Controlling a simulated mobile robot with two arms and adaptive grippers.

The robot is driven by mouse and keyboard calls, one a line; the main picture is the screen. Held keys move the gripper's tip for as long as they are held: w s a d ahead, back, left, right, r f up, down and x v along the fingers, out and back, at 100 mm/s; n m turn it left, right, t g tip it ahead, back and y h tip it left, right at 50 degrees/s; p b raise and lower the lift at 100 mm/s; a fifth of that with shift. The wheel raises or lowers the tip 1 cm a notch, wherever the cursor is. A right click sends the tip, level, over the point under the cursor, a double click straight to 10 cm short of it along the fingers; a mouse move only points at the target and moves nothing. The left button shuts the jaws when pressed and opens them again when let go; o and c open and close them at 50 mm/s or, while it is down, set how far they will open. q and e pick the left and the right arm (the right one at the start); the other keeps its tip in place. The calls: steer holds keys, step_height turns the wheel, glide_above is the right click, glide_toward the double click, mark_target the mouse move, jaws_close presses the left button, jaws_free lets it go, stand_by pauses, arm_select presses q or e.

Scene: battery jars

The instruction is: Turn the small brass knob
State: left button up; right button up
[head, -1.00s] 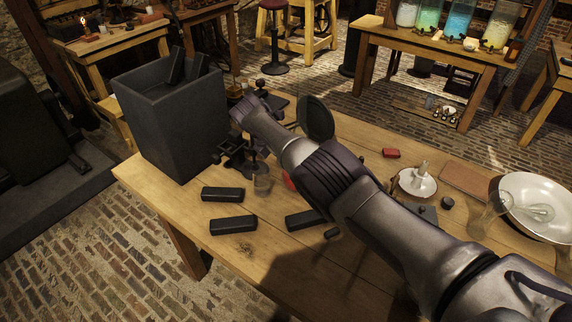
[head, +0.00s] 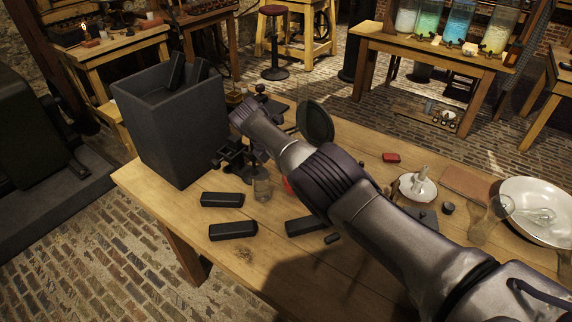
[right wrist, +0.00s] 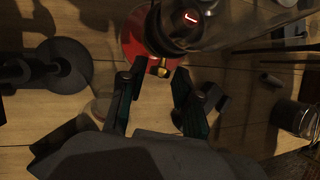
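The small brass knob (right wrist: 160,68) shows in the right wrist view, at the edge of a round red base (right wrist: 136,42) under a dark, glassy body. My right gripper (right wrist: 158,76) is open, its two dark fingers pointing toward the knob, one on each side, with gaps between. I cannot tell whether the tips are level with the knob. In the head view my right arm reaches across the table and hides the knob; only a sliver of red (head: 288,186) shows beside the arm. My left gripper is not in view.
A tall dark bin (head: 172,130) stands at the table's left end. Dark blocks (head: 222,199) lie in front, near a small glass (head: 262,188). A glass jar (right wrist: 296,120) stands at the wrist view's right.

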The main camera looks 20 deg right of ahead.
steer(key=v, duration=1.1)
steer(key=shift+r, duration=0.35)
steer(key=shift+a, duration=0.1)
